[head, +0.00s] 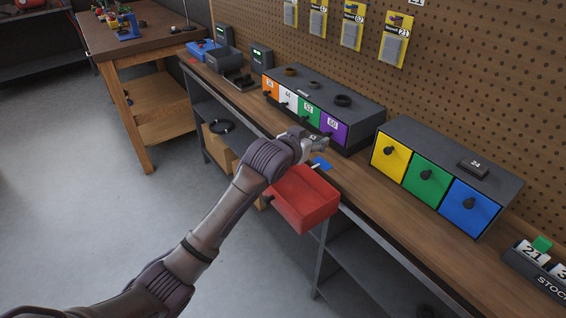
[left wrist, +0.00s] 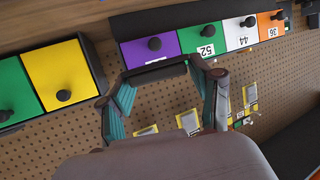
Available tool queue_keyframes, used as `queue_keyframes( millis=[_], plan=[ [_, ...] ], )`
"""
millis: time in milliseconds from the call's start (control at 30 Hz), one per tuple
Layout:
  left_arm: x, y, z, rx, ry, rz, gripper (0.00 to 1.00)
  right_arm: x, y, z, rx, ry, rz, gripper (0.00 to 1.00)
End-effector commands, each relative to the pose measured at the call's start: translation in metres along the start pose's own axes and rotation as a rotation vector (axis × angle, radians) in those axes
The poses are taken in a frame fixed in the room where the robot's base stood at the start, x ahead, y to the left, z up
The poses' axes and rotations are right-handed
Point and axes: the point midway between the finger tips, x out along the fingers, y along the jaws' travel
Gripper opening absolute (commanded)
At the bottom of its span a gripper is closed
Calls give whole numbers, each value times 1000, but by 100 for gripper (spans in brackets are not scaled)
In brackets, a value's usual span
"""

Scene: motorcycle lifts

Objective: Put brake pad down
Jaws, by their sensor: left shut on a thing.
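My left gripper (head: 318,143) is above the workbench, in front of the purple drawer. It is shut on a dark, flat piece, the brake pad, which shows between the fingertips in the left wrist view (left wrist: 157,72). In the head view the gripper mostly hides the pad. A blue patch (head: 321,163) lies on the bench just below the gripper. Another dark block marked 24 (head: 473,165) lies on top of the right drawer unit (head: 419,140). My right gripper is not in view.
A red box (head: 306,200) is at the bench's front edge below my gripper. The left drawer unit (head: 368,108) has orange, white, green and purple fronts, with dark rings on top. Bench wood (head: 384,211) is clear before the right unit. A stock rack (head: 540,265) stands far right.

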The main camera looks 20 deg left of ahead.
Motion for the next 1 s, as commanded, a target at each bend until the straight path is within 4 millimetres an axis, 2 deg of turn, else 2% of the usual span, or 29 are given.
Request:
queue_keyframes(
  millis=[33, 100, 300, 433, 500, 700, 1000],
  plan=[
    [0, -14, 7, 2, -4, -5, 25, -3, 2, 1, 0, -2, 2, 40],
    [2, -29, 16, 3, -4, -4, 25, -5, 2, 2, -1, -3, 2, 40],
    [4, -56, 33, 1, 0, -1, 25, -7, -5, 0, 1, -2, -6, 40],
    [6, -60, 40, -1, 0, 1, 25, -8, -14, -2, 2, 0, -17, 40],
    [9, -60, 50, -2, -3, 1, 25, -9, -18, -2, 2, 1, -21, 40],
    [17, -60, 72, 0, 0, 0, 25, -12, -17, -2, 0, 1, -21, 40],
    [18, -60, 75, 1, 1, 0, 25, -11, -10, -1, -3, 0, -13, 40]
  ],
)
